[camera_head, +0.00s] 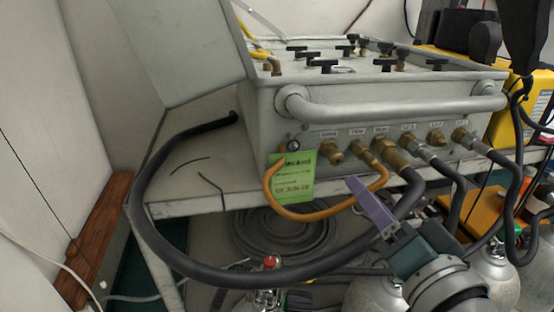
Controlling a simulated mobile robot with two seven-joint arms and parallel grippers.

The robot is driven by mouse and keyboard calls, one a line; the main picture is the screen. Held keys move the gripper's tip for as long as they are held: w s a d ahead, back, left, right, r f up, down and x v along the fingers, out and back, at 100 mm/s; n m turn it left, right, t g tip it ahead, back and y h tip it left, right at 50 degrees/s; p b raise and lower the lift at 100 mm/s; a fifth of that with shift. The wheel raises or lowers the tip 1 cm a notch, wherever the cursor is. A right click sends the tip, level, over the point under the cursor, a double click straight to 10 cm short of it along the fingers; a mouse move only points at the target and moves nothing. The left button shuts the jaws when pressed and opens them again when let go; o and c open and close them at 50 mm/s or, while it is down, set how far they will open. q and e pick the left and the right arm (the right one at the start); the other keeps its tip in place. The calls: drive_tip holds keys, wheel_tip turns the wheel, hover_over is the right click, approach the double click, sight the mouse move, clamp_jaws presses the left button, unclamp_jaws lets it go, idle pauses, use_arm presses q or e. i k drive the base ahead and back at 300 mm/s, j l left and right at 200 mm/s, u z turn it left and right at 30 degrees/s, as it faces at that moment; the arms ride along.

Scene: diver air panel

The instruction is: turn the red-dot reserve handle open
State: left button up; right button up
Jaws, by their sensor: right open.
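A small red-topped part (271,262) shows below the shelf, on a valve at the lower middle; it may be the red-dot reserve handle, but the dot itself is too small to make out. A dark knob (298,300) sits just right of and below it. My right gripper (380,208), with a purple finger, reaches in from the lower right. It is open and empty, up and to the right of the red-topped part and apart from it, in front of the hoses. My left gripper is not in view.
The grey air panel case (390,122) stands on the shelf (200,160), with several black handles on top. A thick black hose (150,225) loops across the front. An orange hose (310,213) and green tag (293,176) hang nearby. Grey cylinders (375,296) stand at lower right.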

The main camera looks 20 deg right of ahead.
sight(387, 63)
drive_tip(key=z, duration=1.35)
